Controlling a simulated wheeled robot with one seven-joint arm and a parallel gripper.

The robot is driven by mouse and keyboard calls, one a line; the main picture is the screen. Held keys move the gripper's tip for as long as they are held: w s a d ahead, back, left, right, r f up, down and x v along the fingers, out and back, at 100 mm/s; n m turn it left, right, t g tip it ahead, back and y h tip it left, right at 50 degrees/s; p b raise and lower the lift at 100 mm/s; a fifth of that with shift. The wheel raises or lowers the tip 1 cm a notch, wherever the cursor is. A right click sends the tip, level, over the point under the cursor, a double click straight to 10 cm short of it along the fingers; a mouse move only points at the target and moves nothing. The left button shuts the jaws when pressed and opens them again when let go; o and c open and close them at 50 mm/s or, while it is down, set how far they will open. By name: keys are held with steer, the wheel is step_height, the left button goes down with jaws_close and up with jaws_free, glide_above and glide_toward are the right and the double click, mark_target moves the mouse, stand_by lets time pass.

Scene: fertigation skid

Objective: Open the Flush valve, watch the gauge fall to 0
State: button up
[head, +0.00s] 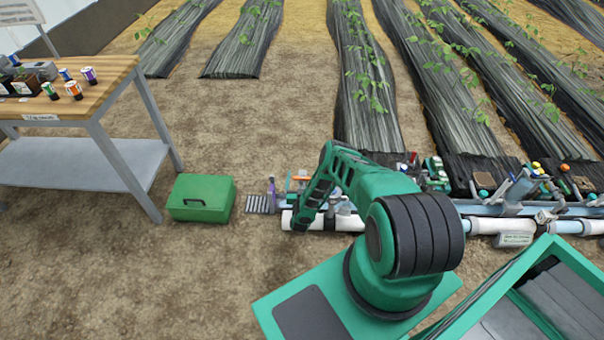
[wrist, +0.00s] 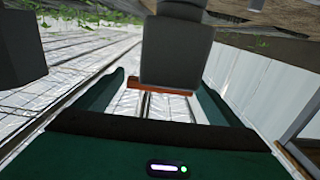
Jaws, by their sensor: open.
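The skid's white pipe (head: 487,226) runs across the ground behind my arm, with small fittings along it. I cannot single out the Flush valve or the gauge, and no dial or label is readable. My arm reaches over the left part of the skid and covers much of it. My gripper shows in the wrist view (wrist: 160,82), with green sides standing apart, open and holding nothing that I can make out. An orange-brown bar (wrist: 162,86) crosses the view between them, below a grey block (wrist: 178,48). I cannot tell what either is, or whether anything touches.
A green box (head: 201,198) stands on the soil left of the skid, beside a small grate (head: 258,204). A wooden-topped table (head: 105,75) with small containers stands at far left. Covered plant rows (head: 365,110) lie behind. Bare soil at front left is clear.

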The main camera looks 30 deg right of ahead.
steer(key=shift+x, duration=1.75)
steer(key=c, duration=1.1)
steer(key=shift+o, duration=0.2)
steer(key=shift+a+n+y, duration=0.15)
steer(key=shift+n+y, duration=0.15)
steer(key=shift+y, duration=0.1)
steer(key=n+t+y, duration=0.1)
steer(key=y, duration=0.1)
steer(key=a+n+t+y, duration=0.1)
steer(key=n+y, duration=0.1)
steer(key=shift+w, duration=0.25)
steer(key=shift+a+n+t+y, duration=0.15)
steer(key=shift+n+t+y, duration=0.1)
steer(key=shift+n+y, duration=0.5)
steer(key=shift+a+n+t+y, duration=0.15)
steer(key=shift+n+t+y, duration=0.15)
steer(key=shift+y, duration=0.75)
